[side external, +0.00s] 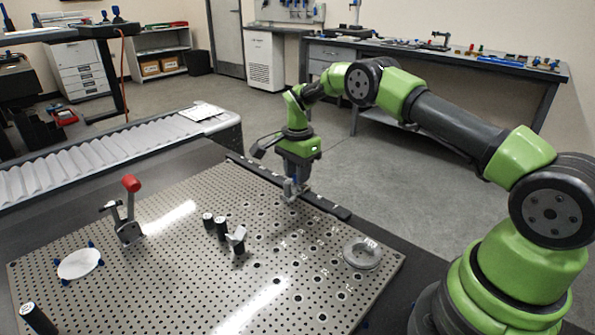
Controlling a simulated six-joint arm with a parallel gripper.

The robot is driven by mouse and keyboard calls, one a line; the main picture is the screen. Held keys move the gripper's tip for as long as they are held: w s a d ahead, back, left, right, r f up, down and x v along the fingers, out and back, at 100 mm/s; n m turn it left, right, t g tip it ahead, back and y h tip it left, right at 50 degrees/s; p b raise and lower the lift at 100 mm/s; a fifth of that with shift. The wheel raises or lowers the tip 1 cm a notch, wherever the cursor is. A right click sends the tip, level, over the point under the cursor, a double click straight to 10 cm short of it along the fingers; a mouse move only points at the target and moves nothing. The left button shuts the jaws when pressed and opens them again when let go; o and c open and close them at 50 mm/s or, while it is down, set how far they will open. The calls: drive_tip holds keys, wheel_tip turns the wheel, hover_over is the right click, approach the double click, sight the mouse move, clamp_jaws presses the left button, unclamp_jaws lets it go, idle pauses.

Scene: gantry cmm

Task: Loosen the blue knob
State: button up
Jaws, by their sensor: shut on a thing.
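My gripper (292,189) points down at the far side of the perforated metal plate (170,285), close to the dark rail along its edge. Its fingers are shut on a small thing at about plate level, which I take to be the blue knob. The fingers hide most of it, and its colour and any turn cannot be made out at this size. A white disc (79,264) with small blue pieces around its rim lies on the left of the plate.
A toggle clamp with a red ball handle (130,184) stands at left on the plate. Short black posts (221,228) and a small clamp (237,240) stand mid-plate. A grey ring-shaped part (362,253) lies at right. The plate's front middle is clear.

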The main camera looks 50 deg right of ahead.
drive_tip(key=shift+n, duration=2)
drive_tip(key=o, duration=0.9)
drive_tip(key=shift+o, duration=0.2)
wheel_tip(320, 180, up, 10)
